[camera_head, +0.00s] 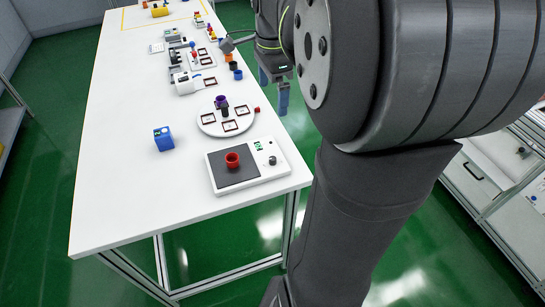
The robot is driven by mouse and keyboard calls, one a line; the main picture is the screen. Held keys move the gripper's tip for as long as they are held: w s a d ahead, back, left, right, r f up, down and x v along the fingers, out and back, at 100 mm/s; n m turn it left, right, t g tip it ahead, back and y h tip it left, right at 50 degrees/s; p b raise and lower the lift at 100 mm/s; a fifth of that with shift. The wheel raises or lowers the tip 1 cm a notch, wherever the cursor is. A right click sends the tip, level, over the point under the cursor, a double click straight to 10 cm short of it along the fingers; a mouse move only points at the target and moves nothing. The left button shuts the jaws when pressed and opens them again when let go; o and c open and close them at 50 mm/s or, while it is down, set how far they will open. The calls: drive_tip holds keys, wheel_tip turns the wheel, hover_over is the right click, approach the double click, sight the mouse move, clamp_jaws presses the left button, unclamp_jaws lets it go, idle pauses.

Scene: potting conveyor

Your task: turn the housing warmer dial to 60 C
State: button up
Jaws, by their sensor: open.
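The housing warmer looks to be the white box (222,188) at the near right of the table, with a dark plate and a red cup-like part (232,160) on it. Its dial (272,160) is a small dark knob on the right side of the top face. A small green display (258,146) sits behind the dial; its reading and the dial's pointer are too small to tell. My gripper (274,92) is open and empty, with blue fingers pointing down. It appears beyond the table's right edge, farther back than the warmer and apart from it. My arm hides part of the gripper's surroundings.
A round white turntable (210,126) with dark square frames stands behind the warmer. A blue block (163,139) lies to its left. Several small devices and coloured parts line the table's right side farther back. The left half of the white table (120,150) is mostly clear.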

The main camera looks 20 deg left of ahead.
drive_tip(key=shift+r, duration=1)
